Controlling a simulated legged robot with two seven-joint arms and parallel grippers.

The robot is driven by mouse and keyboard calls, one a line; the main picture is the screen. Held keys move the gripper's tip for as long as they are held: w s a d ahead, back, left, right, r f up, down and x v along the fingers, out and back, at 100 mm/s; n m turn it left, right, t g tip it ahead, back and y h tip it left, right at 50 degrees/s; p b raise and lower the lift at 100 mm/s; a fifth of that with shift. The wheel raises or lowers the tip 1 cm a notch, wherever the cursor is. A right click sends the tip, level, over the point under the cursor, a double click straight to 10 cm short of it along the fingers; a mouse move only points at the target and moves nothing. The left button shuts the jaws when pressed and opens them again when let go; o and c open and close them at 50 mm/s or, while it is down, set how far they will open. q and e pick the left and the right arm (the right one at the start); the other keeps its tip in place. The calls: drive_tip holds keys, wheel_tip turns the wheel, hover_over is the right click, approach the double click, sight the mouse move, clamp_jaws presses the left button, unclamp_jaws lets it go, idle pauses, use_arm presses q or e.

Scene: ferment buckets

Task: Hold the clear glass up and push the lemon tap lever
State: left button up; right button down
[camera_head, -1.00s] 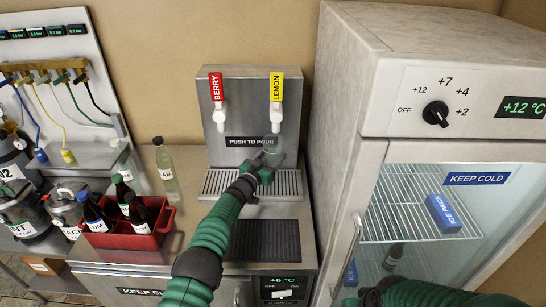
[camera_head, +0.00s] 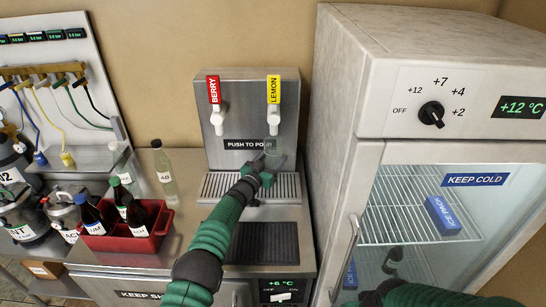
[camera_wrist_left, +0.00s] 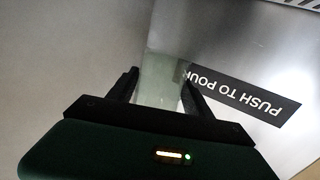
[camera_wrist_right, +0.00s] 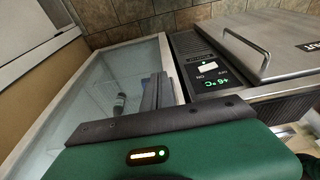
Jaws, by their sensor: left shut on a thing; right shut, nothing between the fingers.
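The lemon tap (camera_head: 274,118) is on the right of the steel dispenser, with a yellow LEMON lever handle (camera_head: 274,89) standing upright above its white spout. My left gripper (camera_head: 269,161) is under this tap, shut on the clear glass (camera_head: 274,148), which it holds above the drip tray (camera_head: 225,188). The glass also shows between the fingers in the left wrist view (camera_wrist_left: 160,82). It is too faint to tell whether it holds liquid. My right gripper (camera_wrist_right: 160,90) is shut and empty, low in front of the fridge; its arm shows at the head view's bottom right.
The red BERRY tap (camera_head: 216,112) is left of the lemon tap. A red crate of bottles (camera_head: 128,243) and a clear bottle (camera_head: 165,172) stand on the counter at left. The fridge (camera_head: 350,140) walls off the right side. The dark mat (camera_head: 263,244) is bare.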

drive_tip(key=w+a+r+m+t+y, duration=0.1)
drive_tip(key=w+a+r+m+t, duration=0.1)
drive_tip(key=w+a+r, duration=0.4)
drive_tip(key=w+a+r+m+t, duration=0.2)
drive_tip(key=w+a+m+t, duration=0.1)
drive_tip(key=w, duration=0.5)
drive_tip(key=w+a+r+m+t+y, duration=0.1)
drive_tip(key=w+a+r+m+t, duration=0.1)
drive_tip(key=w+a+r, duration=0.45)
drive_tip(key=w+a+r+m+t+h, duration=0.1)
drive_tip(key=w+a+r+m+t, duration=0.1)
drive_tip(key=w+r+m+t, duration=0.2)
drive_tip(key=w+a+r+m+t+h, duration=0.1)
drive_tip(key=w+r+m+t, duration=0.3)
drive_tip(key=r, duration=1.2)
drive_tip(key=w+a+m, duration=0.1)
drive_tip(key=w+m, duration=0.2)
drive_tip(key=w, duration=0.3)
drive_tip(key=shift+w+r, duration=0.1)
